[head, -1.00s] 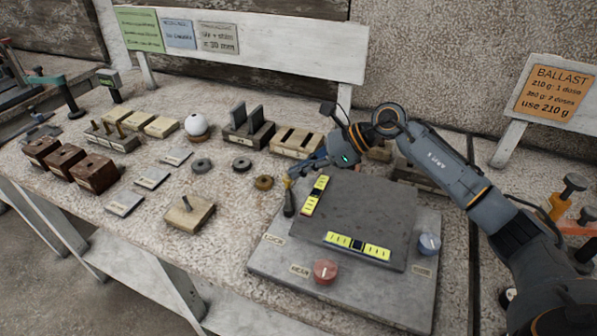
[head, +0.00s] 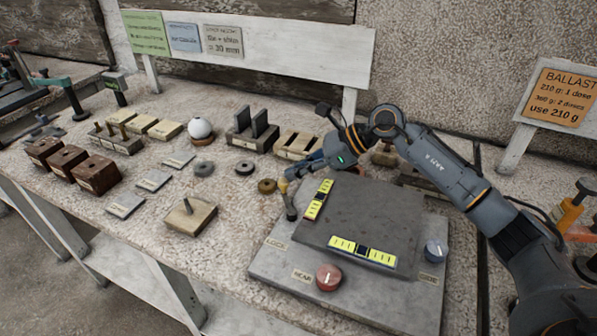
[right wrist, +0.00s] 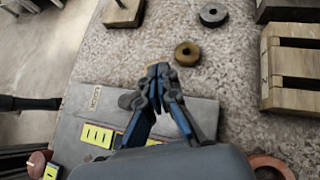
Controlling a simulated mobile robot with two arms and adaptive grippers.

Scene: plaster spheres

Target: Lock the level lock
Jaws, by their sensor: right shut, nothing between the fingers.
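The levelling plate (head: 375,210) is a dark slab on a grey base, with a yellow vial on its left edge (head: 318,200) and one on its front edge (head: 362,252). The lock is a small lever with a dark lower end (head: 291,212) at the plate's left corner. The LOCK label (head: 275,243) lies in front of it and also shows in the right wrist view (right wrist: 95,98). My right gripper (head: 287,180) is shut and empty, at the lever's upper end. Whether it touches the lever, I cannot tell. My left gripper is out of view.
Washers (head: 267,186), a wooden block with a peg (head: 190,215) and slotted wooden racks (head: 298,145) stand nearby.

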